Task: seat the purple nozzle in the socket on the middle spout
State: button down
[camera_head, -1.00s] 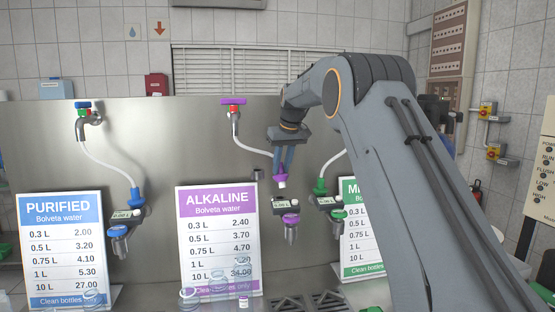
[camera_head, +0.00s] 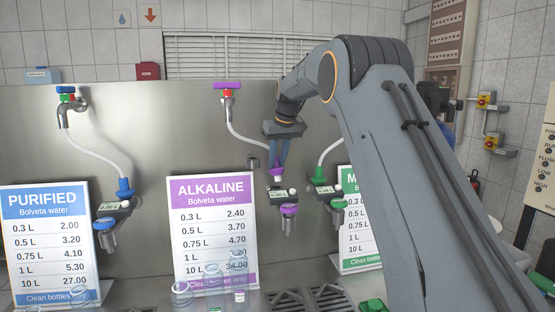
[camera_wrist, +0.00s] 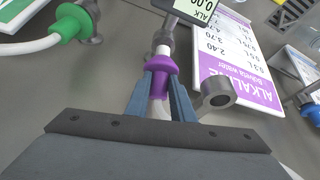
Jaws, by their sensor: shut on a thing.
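The purple nozzle (camera_head: 277,172) is on the end of the white hose from the purple-handled tap. My gripper (camera_head: 279,160) is shut on it; the wrist view shows the nozzle (camera_wrist: 160,72) between the two blue-grey fingers. Its pale tip points at the middle spout (camera_head: 288,222), which has a purple collar and a small meter (camera_head: 282,195). In the head view the nozzle is upright just above the meter. In the wrist view the tip lines up with the metal fitting (camera_wrist: 164,36) beside the meter (camera_wrist: 193,8). I cannot tell whether the tip is inside the socket.
A short metal holder (camera_wrist: 217,93) sticks out of the panel close beside my gripper. The green nozzle (camera_head: 320,176) and its spout stand to the right, the blue nozzle (camera_head: 124,187) far left. Price signs (camera_head: 213,222) and clear bottles (camera_head: 212,277) stand below.

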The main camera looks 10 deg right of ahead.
jog(key=shift+w, duration=0.1)
dwell(0.5)
jog(key=shift+w+a+f, duration=0.15)
jog(key=shift+w+f, duration=0.25)
jog(key=shift+w, duration=0.1)
jog(key=shift+f, duration=0.45)
dwell(0.6)
jog(key=shift+f+b, duration=0.45)
jog(key=shift+f, duration=0.55)
jog(key=shift+f, duration=0.2)
